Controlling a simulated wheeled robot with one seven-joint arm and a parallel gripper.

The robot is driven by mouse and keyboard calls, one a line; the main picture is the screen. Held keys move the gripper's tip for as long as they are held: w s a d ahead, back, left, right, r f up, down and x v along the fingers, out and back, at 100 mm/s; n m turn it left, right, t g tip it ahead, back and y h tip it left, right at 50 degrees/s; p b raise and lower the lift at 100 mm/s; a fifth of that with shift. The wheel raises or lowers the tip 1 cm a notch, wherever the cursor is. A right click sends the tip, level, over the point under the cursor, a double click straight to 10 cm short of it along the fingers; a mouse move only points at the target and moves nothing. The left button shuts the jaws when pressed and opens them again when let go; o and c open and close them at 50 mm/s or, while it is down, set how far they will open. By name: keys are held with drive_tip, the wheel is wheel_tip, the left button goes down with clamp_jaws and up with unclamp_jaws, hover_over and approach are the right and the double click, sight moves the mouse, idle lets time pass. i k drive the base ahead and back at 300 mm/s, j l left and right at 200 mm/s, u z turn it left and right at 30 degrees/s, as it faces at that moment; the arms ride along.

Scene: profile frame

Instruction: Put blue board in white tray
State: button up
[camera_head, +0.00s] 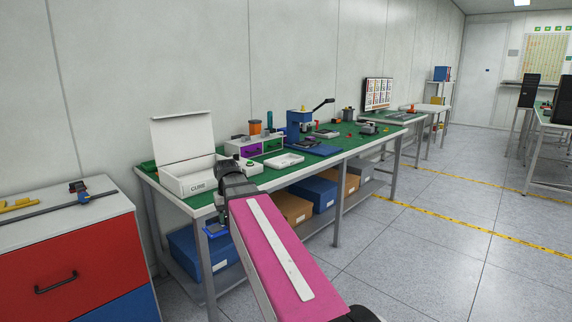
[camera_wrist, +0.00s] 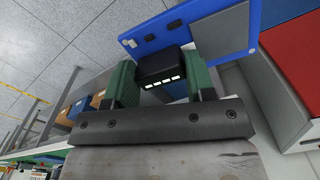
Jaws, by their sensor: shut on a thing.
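The blue board (camera_wrist: 232,22) shows in the wrist view with a black block with small light contacts and a grey plate on it. My gripper (camera_wrist: 160,82) has its green fingers on both sides of the black block, shut on the board. In the head view the board (camera_head: 215,230) is a small blue patch in front of the green workbench's near-left corner, mostly hidden by my arm. The white tray (camera_head: 284,161) lies on the green bench top, farther back and to the right of my gripper, with nothing visible inside.
An open white box (camera_head: 190,178) stands on the bench's left end. A blue press (camera_head: 300,125) stands behind the tray, beside small drawers (camera_head: 250,148). A red-fronted cabinet (camera_head: 75,255) is at left. Blue and brown bins fill the lower shelf. Open floor lies right.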

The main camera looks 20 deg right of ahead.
sight(284, 161)
drive_tip(key=i+l, duration=0.1)
drive_tip(key=l, duration=0.25)
drive_tip(key=i+l, duration=0.1)
drive_tip(key=l, duration=0.25)
drive_tip(key=i+l, duration=0.15)
drive_tip(key=l, duration=0.2)
drive_tip(key=i+l+u, duration=0.1)
drive_tip(key=l, duration=0.25)
drive_tip(key=i+l, duration=0.1)
drive_tip(key=l, duration=0.3)
